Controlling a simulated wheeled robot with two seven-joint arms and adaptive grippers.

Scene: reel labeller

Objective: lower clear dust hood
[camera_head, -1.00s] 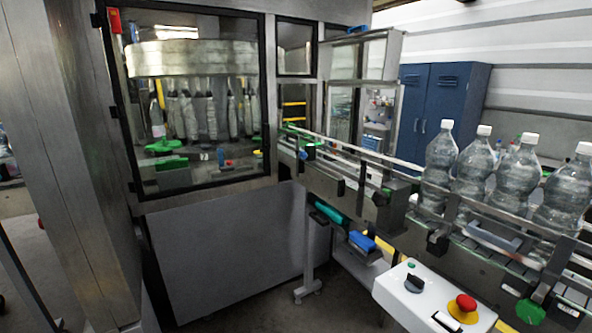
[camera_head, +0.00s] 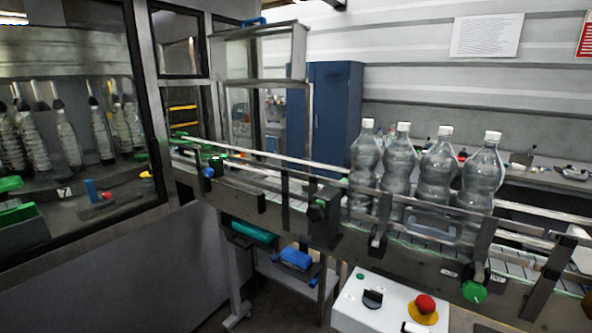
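A clear, metal-framed box (camera_head: 256,55) that looks like the dust hood stands high beside the machine cabinet, above the far end of the conveyor. A blue part (camera_head: 254,21), perhaps a handle, shows at its top edge. A gap with upright frame members lies between its lower edge and the conveyor (camera_head: 262,180), so it appears raised. Neither of my grippers shows in the view, and nothing is seen touching the hood.
Several clear bottles (camera_head: 435,180) with white caps stand on the conveyor at right. A control box (camera_head: 385,312) with a red button (camera_head: 425,304) is in front. A glazed machine cabinet (camera_head: 85,245) fills the left. A blue locker (camera_head: 333,110) stands behind.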

